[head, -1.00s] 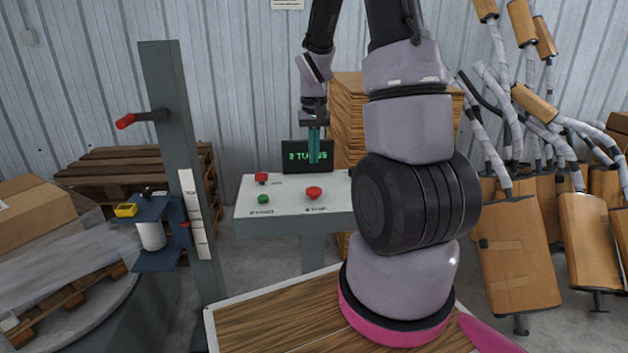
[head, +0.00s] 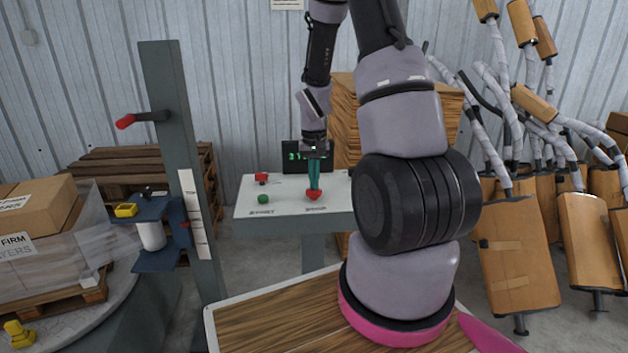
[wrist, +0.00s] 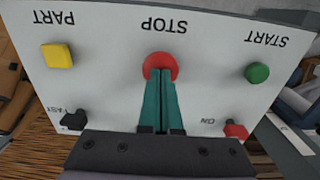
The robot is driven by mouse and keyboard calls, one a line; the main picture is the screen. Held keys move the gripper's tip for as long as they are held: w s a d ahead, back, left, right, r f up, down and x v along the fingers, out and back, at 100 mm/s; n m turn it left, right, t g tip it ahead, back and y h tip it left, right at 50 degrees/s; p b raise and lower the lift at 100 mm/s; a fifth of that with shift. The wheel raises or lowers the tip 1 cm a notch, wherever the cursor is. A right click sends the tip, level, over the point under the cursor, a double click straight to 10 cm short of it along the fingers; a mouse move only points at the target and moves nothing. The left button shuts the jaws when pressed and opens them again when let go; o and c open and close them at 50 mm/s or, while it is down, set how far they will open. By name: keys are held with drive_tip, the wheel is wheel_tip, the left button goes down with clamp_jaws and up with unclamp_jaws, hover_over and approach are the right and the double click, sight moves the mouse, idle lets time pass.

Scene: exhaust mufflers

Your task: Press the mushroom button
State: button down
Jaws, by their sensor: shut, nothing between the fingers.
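In that view the red button (wrist: 161,64) lies right at the fingertips. My gripper (head: 314,187) is shut and empty, its teal fingers side by side and pointing down. The fingertips (wrist: 160,74) overlap the button's cap and appear to touch it; how far the cap is pressed I cannot tell.
The panel also carries a green START button (wrist: 257,73), a yellow PART button (wrist: 57,55), a red switch (wrist: 236,131) and a black knob (wrist: 74,121). A display (head: 296,157) stands behind. A grey post (head: 180,150) with a red-tipped lever is at left.

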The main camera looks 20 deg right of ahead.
drive_tip(key=shift+s+f, duration=0.25)
drive_tip(key=shift+f, duration=0.6)
wheel_tip(320, 180, up, 15)
drive_tip(key=shift+w+f, duration=0.2)
drive_tip(key=shift+w, duration=0.1)
drive_tip(key=shift+r, duration=0.1)
drive_tip(key=s+a+r+t+y, duration=0.1)
drive_tip(key=s+a+r+t, duration=0.2)
drive_tip(key=s+r, duration=0.7)
drive_tip(key=s+a+r+t+y, duration=0.1)
drive_tip(key=s+a+r+t, duration=0.3)
drive_tip(key=s+r, duration=0.6)
drive_tip(key=shift+a+m, duration=0.3)
drive_tip(key=shift+a, duration=0.9)
